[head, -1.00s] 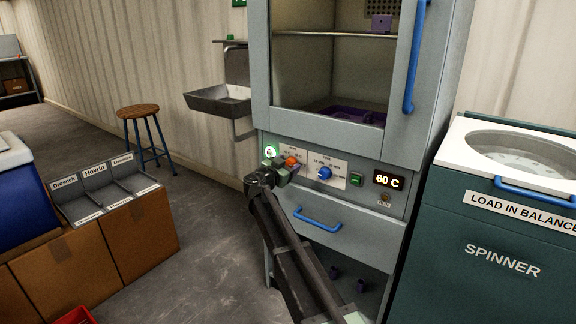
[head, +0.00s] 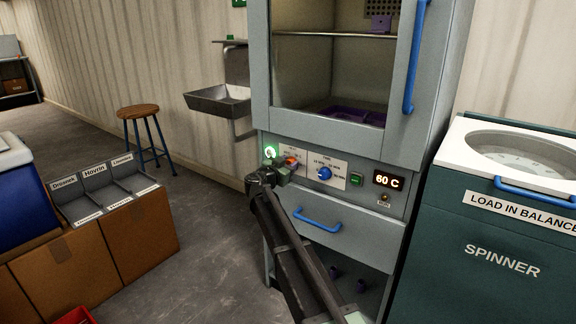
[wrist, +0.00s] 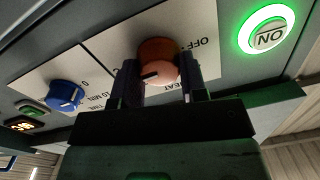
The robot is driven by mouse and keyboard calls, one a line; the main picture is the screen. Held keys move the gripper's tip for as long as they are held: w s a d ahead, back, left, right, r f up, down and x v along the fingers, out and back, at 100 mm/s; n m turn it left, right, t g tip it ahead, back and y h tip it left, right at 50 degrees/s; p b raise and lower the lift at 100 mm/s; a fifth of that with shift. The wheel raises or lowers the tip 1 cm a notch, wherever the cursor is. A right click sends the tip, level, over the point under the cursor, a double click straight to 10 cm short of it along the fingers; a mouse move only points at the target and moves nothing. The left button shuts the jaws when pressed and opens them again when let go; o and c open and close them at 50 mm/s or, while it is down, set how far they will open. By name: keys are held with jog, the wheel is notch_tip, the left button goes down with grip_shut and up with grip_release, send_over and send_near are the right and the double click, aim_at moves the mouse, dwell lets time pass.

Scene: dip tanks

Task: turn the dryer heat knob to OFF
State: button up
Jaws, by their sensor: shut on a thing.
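The dryer (head: 285,122) is a grey cabinet with a glass door. Its orange heat knob (head: 290,159) sits at the left of the control panel, partly covered by my gripper (head: 280,170) in the head view. In the wrist view, my gripper (wrist: 167,82) has its fingers on either side of the orange knob (wrist: 158,52) and is shut on it. The knob's dark mark points left in that view, away from the OFF label (wrist: 197,45) at upper right. The dryer display (head: 388,180) reads 60 C.
A blue timer knob (head: 324,173) is right of the heat knob; it also shows in the wrist view (wrist: 64,95). A green-lit ON button (wrist: 267,30) is close by on the other side. A blue drawer handle (head: 317,219) lies below. The spinner (head: 500,235) stands at right.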

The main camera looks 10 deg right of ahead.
jog(key=shift+a+f+n+g+h+b, duration=0.1)
jog(key=shift+f+n+g+h+b, duration=0.05)
jog(key=shift+n, duration=5.6)
jog(key=shift+d+f+n+g+h+b, duration=0.1)
jog(key=shift+f+n+g, duration=0.1)
jog(key=shift+n, duration=5.6)
jog(key=shift+a+f+n+g+h+b, duration=0.1)
jog(key=shift+n+g+h+b, duration=0.05)
jog(key=shift+n, duration=5.6)
jog(key=o, duration=0.9)
